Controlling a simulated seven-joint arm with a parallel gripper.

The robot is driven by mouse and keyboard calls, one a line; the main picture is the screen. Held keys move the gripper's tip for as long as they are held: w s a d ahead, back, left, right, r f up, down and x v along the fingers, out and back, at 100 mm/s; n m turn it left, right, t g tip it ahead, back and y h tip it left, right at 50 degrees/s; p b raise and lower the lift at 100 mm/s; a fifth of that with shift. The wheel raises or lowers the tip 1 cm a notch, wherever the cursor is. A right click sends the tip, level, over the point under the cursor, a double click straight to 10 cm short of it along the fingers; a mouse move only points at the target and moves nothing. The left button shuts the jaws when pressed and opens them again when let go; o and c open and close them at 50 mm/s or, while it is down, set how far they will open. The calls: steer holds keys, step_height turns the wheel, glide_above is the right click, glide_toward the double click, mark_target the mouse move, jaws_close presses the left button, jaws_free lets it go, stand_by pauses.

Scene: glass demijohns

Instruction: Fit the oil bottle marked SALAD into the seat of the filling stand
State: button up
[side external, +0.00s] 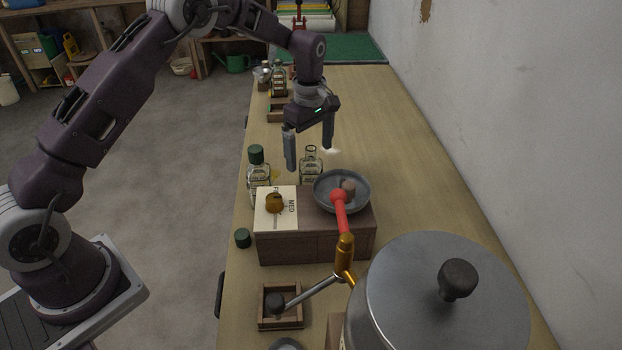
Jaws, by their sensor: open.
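My gripper (309,158) is open, its two fingers pointing down around or just above an uncapped clear glass bottle (311,166); I cannot tell whether they touch it. The bottle stands upright behind the wooden block, its lower part partly hidden. A second glass bottle (259,182) with a dark green cap stands to its left. I cannot read SALAD on either. A small square wooden frame (297,318), which looks like the filling stand's seat, lies at the front, with the dark end of a metal spout (276,301) over it.
A large steel vessel (400,300) with a brass, red-handled tap (345,257) fills the front right. More bottles (278,80) stand far back.

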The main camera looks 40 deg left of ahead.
mark_target(311, 164)
steer(key=f, duration=0.4)
steer(key=shift+d+f, duration=0.2)
steer(key=shift+f, duration=0.1)
steer(key=shift+c, duration=0.4)
steer(key=shift+r, duration=0.1)
steer(key=c, duration=1.7)
